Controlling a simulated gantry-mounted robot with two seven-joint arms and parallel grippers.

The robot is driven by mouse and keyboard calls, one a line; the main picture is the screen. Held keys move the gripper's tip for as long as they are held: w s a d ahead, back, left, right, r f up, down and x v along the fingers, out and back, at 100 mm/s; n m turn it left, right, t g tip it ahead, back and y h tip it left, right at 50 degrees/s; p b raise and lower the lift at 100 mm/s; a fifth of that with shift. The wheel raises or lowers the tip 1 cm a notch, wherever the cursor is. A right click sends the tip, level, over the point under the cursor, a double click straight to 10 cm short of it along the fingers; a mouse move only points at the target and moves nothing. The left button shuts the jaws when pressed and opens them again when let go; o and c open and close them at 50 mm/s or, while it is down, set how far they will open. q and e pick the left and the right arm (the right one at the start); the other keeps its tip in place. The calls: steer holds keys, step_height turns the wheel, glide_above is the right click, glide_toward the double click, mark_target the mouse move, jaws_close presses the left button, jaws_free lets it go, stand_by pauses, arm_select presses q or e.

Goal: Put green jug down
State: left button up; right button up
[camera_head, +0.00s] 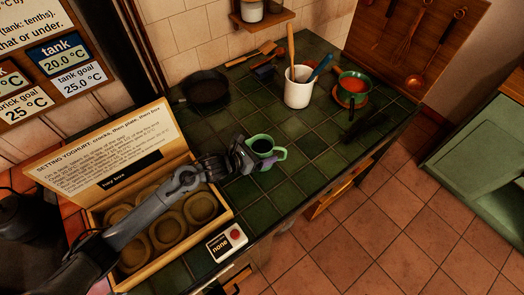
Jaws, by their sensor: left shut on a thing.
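The green jug (279,154) is at the middle of the camera_head view, over the dark green tiled counter (260,211). It looks upright, with its handle to the right and a dark inside. My left gripper (250,157) comes in from the left and is shut on the jug's left side. The gripper hides that side of the jug. I cannot tell whether the jug's base touches the tiles. My right gripper is not in view.
An open wooden hay box (228,212) with round nests stands left. A device with a red button (235,234) sits at the front edge. A white utensil pot (298,93), black pan (205,89) and green saucepan (352,84) stand behind. Tiles around the jug are clear.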

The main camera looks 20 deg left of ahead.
arm_select(q)
steer(key=shift+r, duration=0.1)
steer(key=o, duration=1.4)
steer(key=shift+f, duration=0.2)
steer(key=shift+o, duration=0.2)
steer(key=shift+r, duration=0.25)
steer(key=v, duration=1.2)
steer(key=shift+p, duration=0.45)
